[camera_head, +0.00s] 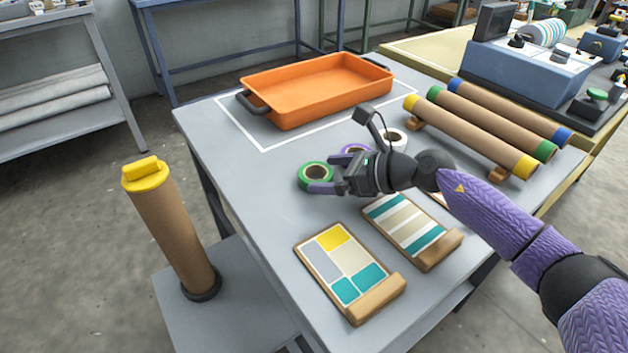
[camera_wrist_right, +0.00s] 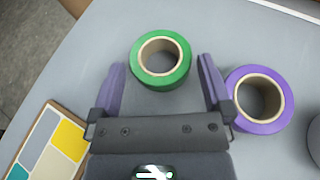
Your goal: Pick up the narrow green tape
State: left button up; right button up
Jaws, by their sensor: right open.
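The green tape roll (camera_head: 316,176) lies flat on the grey table, with a cardboard core. In the right wrist view the green tape (camera_wrist_right: 160,57) sits just ahead of my right gripper (camera_wrist_right: 161,85), roughly centred between the fingers. My right gripper (camera_head: 330,172) is open and empty, its purple fingers apart. A purple tape roll (camera_wrist_right: 259,99) lies to the right of the green one, beside the right finger. In the head view the purple tape (camera_head: 354,150) is partly hidden behind the gripper. My left gripper is not in view.
A white tape roll (camera_head: 394,138) lies behind the gripper. An orange tray (camera_head: 318,92) stands at the back, inside a white outline. Cardboard tubes (camera_head: 480,125) lie at the right. Two sample boards (camera_head: 349,273) lie at the front. A yellow-capped tube (camera_head: 170,230) stands left of the table.

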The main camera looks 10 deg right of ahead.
jog(key=shift+x, duration=0.85)
jog(key=c, duration=0.9)
